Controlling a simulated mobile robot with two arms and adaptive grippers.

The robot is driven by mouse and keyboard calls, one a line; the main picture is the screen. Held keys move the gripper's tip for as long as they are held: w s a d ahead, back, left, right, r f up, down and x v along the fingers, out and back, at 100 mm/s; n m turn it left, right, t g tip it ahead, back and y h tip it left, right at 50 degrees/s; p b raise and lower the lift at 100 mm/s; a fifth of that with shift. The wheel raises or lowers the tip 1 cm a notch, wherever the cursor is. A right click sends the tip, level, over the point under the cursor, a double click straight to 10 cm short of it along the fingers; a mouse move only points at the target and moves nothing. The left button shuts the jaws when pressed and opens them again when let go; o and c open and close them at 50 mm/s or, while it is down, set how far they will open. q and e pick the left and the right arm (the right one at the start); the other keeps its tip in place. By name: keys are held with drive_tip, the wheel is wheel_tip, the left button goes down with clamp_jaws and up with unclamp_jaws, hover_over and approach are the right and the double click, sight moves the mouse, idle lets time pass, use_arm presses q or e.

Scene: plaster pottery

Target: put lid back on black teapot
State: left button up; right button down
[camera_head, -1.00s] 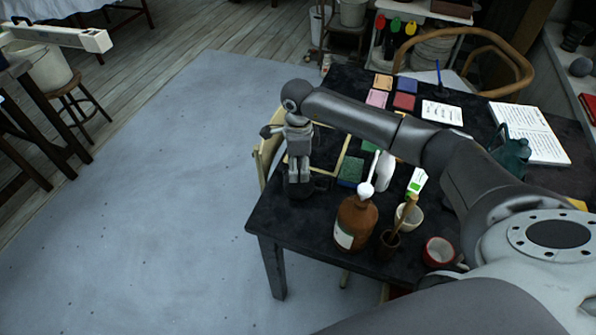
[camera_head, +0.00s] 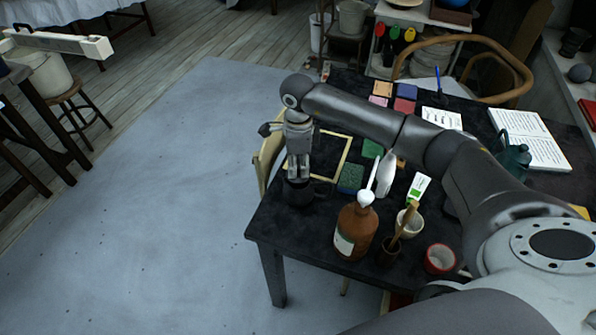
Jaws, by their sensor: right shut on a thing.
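The black teapot (camera_head: 299,195) is a small dark shape near the left edge of the dark table. It is partly covered by my right gripper (camera_head: 298,178), which points straight down over it. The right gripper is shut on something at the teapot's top. The lid cannot be made out apart from the dark pot and the fingers, so I cannot tell how it is seated. My left gripper is not in view.
A brown bottle (camera_head: 355,232), a brush cup (camera_head: 388,252), a white cup (camera_head: 411,220) and a red-rimmed mug (camera_head: 440,258) stand near the front. My right arm spans the table.

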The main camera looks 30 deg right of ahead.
use_arm(q)
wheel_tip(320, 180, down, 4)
drive_tip(key=b, duration=0.3)
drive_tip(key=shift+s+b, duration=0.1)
drive_tip(key=shift+b, duration=0.3)
use_arm(e)
drive_tip(key=s+a+r, duration=0.8)
drive_tip(key=a+r, duration=0.2)
drive_tip(key=a, duration=0.1)
drive_tip(key=shift+a+r, duration=0.2)
drive_tip(key=shift+a, duration=0.05)
drive_tip(key=s+d+f+n, duration=0.1)
drive_tip(key=s+n, duration=0.3)
drive_tip(key=n, duration=0.7)
drive_tip(key=s+d+f+n, duration=0.2)
drive_tip(key=s+n, duration=0.3)
drive_tip(key=n, duration=0.6)
drive_tip(key=shift+d+f+n, duration=0.2)
drive_tip(key=shift+d+n, duration=0.2)
drive_tip(key=shift+d, duration=0.05)
